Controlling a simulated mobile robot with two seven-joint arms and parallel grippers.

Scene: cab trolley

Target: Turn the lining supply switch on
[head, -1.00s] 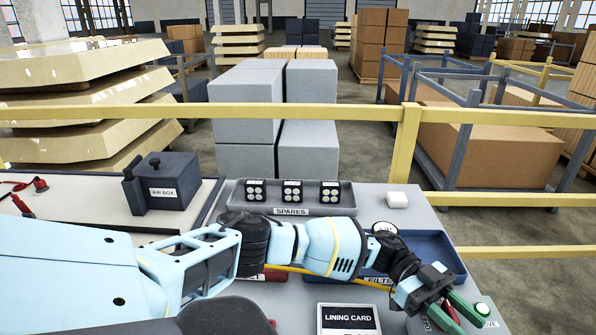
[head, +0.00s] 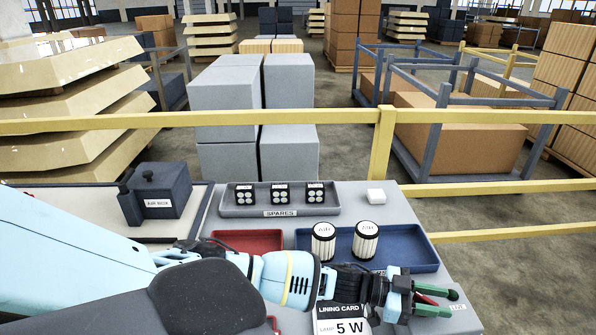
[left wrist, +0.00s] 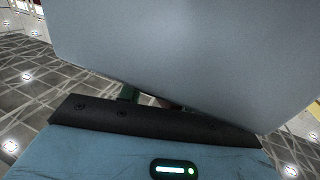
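My left gripper (head: 449,303) is over the right front part of the grey trolley top (head: 408,205), beside the lining card (head: 342,326). Its green fingers stand apart with a gap between them, and some red shows there. I see nothing held. A small label (head: 457,307) lies just right of the fingertips, partly readable. I cannot make out the lining supply switch; the gripper may hide it. In the left wrist view a plain grey surface (left wrist: 190,60) fills most of the picture and covers the fingers almost fully. My right gripper is not in view.
A blue tray (head: 412,250) holds two white filters (head: 324,242). A red tray (head: 248,240) and the air box (head: 162,193) are left. A yellow rail (head: 384,150) runs behind.

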